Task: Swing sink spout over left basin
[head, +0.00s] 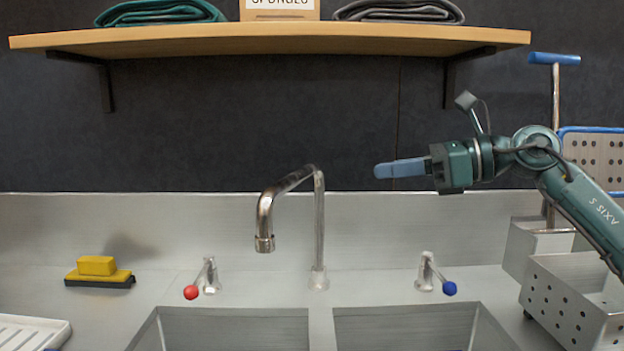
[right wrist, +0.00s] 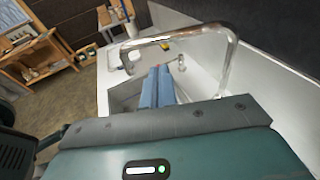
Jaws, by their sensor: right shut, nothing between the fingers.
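The chrome sink spout (head: 288,186) rises from a post behind the divider and bends left and forward, its outlet (head: 264,243) hanging on the left basin's (head: 230,318) side. The right basin (head: 415,318) is to its right. My right gripper (head: 378,170) is right of the spout's bend, about level with it and apart from it in the head view. Its blue fingers are shut and empty, pointing left. In the right wrist view the shut fingers (right wrist: 157,85) point toward the spout (right wrist: 190,34), which crosses beyond them. My left gripper is not in view.
A red-knobbed tap (head: 192,291) and a blue-knobbed tap (head: 448,288) flank the post. A yellow sponge (head: 97,266) lies on the left counter. A wooden shelf (head: 270,40) hangs above. Perforated metal bins (head: 565,300) stand at right.

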